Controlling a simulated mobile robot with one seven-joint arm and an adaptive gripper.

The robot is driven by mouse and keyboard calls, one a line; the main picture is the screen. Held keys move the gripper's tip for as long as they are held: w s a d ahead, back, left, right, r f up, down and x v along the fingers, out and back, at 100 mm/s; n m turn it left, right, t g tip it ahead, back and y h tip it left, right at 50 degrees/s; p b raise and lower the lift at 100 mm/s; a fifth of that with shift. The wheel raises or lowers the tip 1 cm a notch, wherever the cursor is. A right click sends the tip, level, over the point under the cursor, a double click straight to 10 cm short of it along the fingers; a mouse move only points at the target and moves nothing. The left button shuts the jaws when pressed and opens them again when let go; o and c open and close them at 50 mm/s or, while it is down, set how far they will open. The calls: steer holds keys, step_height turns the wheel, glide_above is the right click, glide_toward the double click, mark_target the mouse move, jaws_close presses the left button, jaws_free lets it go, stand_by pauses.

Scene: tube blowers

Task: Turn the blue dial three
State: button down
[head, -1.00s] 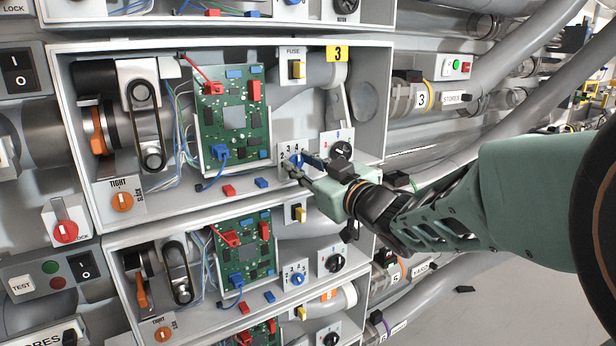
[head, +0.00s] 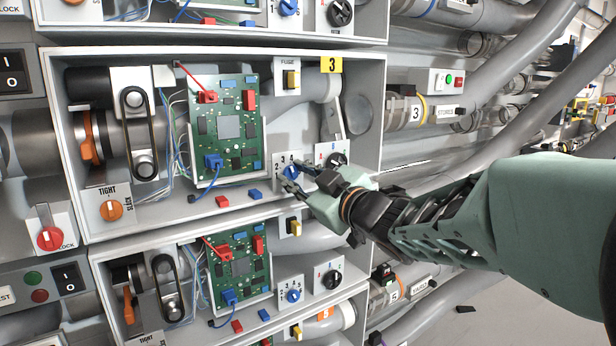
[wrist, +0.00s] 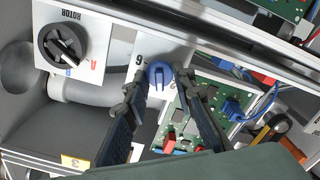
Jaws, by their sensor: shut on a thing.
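The blue dial (head: 291,172) sits on a small white numbered plate at the lower right inside the box marked 3. My gripper (head: 292,178) reaches it from the right, and its fingers partly cover the dial and plate. In the wrist view the blue dial (wrist: 159,75) lies between the two fingertips of my gripper (wrist: 161,77), one on each side, and the jaws are shut on it. Its raised grip runs roughly up and down the picture. A 6 shows on the plate beside it; the other numbers are largely hidden.
The black rotor dial (head: 336,160) is just right of the blue dial; it also shows in the wrist view (wrist: 62,45). A green circuit board (head: 228,125) stands to the left. Loose red (head: 222,201) and blue (head: 255,194) pieces lie on the box's ledge.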

steer(key=c, duration=1.6)
jaws_free()
